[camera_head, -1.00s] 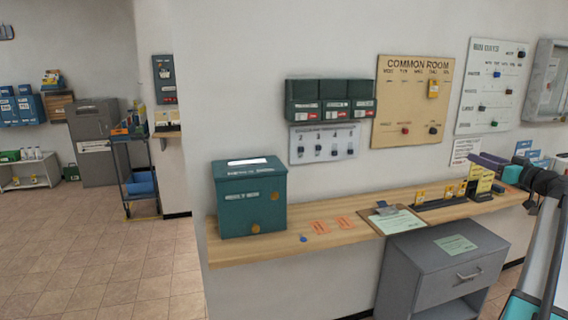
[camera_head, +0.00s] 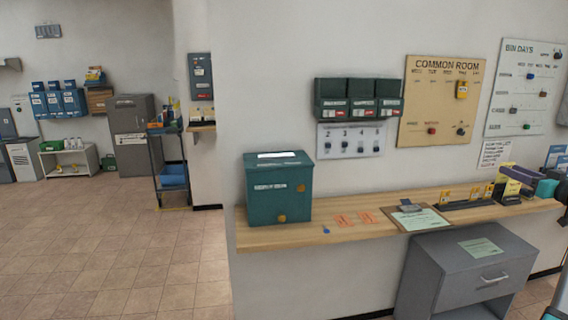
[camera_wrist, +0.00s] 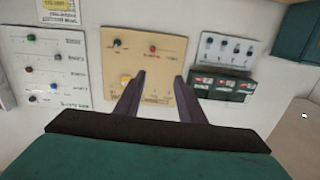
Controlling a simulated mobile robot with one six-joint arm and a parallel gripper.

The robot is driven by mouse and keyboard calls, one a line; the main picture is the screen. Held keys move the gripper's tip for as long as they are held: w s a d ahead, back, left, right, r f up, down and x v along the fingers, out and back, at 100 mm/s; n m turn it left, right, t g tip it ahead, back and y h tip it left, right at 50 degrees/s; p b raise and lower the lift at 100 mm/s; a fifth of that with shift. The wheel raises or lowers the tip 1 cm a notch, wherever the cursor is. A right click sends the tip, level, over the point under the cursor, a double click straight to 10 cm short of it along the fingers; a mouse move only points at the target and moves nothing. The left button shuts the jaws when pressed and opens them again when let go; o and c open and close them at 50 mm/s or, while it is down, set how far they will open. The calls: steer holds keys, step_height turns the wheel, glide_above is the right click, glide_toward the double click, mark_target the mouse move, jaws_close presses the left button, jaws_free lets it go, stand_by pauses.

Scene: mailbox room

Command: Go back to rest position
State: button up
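My gripper (camera_wrist: 160,82) shows in the wrist view, its two dark fingers apart with nothing between them. It points toward the tan COMMON ROOM board (camera_wrist: 172,50), which appears upside down there, with a clear gap to the wall. In the head view my gripper is out of sight. Only small parts of my arm show at the lower right edge.
A wooden shelf (camera_head: 330,236) runs along the wall. It carries a green box (camera_head: 278,190), orange slips, a clipboard (camera_head: 420,219) and card holders. A grey drawer cabinet (camera_head: 470,272) stands below. Open tiled floor (camera_head: 110,240) lies to the left.

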steer(key=w+a+f+g+y, duration=0.1)
steer(key=w+a+f+g, duration=0.1)
steer(key=a+f, duration=0.65)
steer(key=w+a+f+m+g+y, duration=0.1)
steer(key=w+a+f+g, duration=0.3)
steer(key=f, duration=0.7)
steer(key=w+a+f+y, duration=0.1)
steer(key=a+f, duration=0.7)
steer(key=f, duration=0.2)
steer(key=s+a+f+m+g, duration=0.1)
steer(key=s+a+f+g, duration=0.2)
steer(key=a+f, duration=0.85)
steer(key=s+a+f+g, duration=0.3)
steer(key=a+f, duration=0.7)
steer(key=f, duration=0.3)
steer(key=s+a+f+g, duration=0.6)
steer(key=s+a+f, duration=1)
steer(key=s, duration=0.2)
steer(key=s+a+f+g+h, duration=0.1)
steer(key=s+f, duration=0.1)
steer(key=s, duration=0.6)
steer(key=s+a+f+g+h, duration=0.2)
steer(key=s+f, duration=0.1)
steer(key=s, duration=0.5)
steer(key=s+a+f+n+g+h, duration=0.1)
steer(key=s+a+f+g, duration=0.1)
steer(key=s, duration=0.6)
steer(key=shift+s+f+h, duration=0.3)
steer(key=shift+s+f, duration=0.05)
steer(key=shift+f, duration=0.1)
